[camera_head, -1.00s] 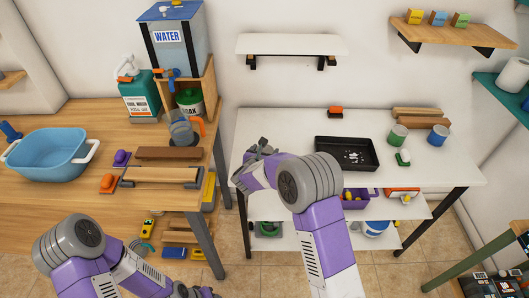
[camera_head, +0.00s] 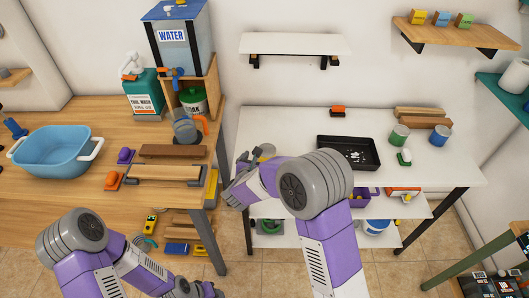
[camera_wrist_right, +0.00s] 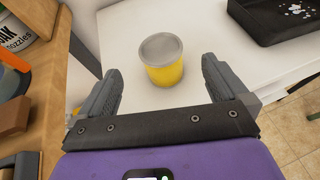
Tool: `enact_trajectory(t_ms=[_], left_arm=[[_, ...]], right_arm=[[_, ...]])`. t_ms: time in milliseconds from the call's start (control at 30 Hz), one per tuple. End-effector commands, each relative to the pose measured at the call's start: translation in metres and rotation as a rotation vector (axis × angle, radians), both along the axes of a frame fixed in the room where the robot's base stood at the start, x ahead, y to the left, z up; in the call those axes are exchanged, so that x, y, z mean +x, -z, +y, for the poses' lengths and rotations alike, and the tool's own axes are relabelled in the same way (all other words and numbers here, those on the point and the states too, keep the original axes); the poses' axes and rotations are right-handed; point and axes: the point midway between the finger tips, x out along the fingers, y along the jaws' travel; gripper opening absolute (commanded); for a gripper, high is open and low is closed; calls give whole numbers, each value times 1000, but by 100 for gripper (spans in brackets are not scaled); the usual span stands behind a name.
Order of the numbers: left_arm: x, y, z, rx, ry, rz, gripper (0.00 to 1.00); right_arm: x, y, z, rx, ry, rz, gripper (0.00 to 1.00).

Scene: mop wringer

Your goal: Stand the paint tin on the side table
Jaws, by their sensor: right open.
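The paint tin (camera_wrist_right: 164,66), yellow with a grey lid, stands upright on the white side table (camera_wrist_right: 120,40) in the right wrist view. In the head view its grey lid (camera_head: 266,149) shows near the left end of the side table (camera_head: 285,122); my right gripper and arm hide most of the rest. My right gripper (camera_head: 245,165) is open at the table's left edge. In the right wrist view its fingers (camera_wrist_right: 161,72) lie either side of the tin with gaps. My left gripper (camera_head: 203,290) is low at the bottom edge, its jaws unclear.
An orange item (camera_head: 338,111) lies at the back. The wooden bench (camera_head: 60,215) is to the left, with a gap between.

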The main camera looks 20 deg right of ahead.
Motion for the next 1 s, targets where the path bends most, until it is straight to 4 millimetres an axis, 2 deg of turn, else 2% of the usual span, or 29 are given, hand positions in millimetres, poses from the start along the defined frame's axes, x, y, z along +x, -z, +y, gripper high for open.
enact_trajectory(t_ms=[133, 333, 467, 567, 667, 733, 833, 900, 1000], left_arm=[[0, -4, 0, 0, 0, 0, 43], [0, -5, 0, 0, 0, 0, 43], [0, -5, 0, 0, 0, 0, 43], [0, -4, 0, 0, 0, 0, 43], [0, -4, 0, 0, 0, 0, 43], [0, -4, 0, 0, 0, 0, 43], [0, -4, 0, 0, 0, 0, 43], [0, -5, 0, 0, 0, 0, 43], [0, -4, 0, 0, 0, 0, 43]], right_arm=[[-18, -10, 11, 0, -1, 0, 100], [-27, -13, 15, 0, 2, 0, 100], [-34, 2, 10, 32, 28, 38, 100], [-57, 44, -3, 142, 122, 152, 100], [-106, 107, -16, 342, 305, 325, 100], [-150, 148, -17, 513, 479, 442, 100], [-210, 191, -6, 763, 768, 560, 100], [-247, 211, 9, 933, 988, 607, 100], [-284, 228, 34, 1164, 1326, 610, 100]])
